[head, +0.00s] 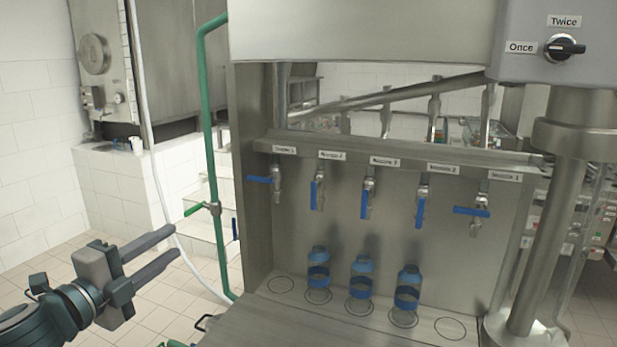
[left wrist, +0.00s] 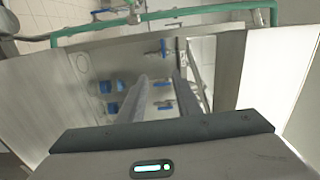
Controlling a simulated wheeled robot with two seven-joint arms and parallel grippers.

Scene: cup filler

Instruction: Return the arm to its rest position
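My left gripper (head: 163,254) is at the lower left in the head view, to the left of the filling machine and the green pipe. Its two fingers are apart with nothing between them. In the left wrist view the fingers (left wrist: 160,92) stretch away from the camera, also apart and empty. My right gripper is not in either view. Three blue-banded bottles stand upright on the marked circles of the machine shelf: a left one (head: 318,270), a middle one (head: 361,277) and a right one (head: 408,287). They stand below the middle nozzles, apart from my gripper.
Several nozzles with blue handles, such as the middle valve (head: 367,197), line the machine's back panel. A green pipe (head: 211,130) with a green-handled valve stands between my left gripper and the machine. A rotary switch (head: 564,47) is at the top right.

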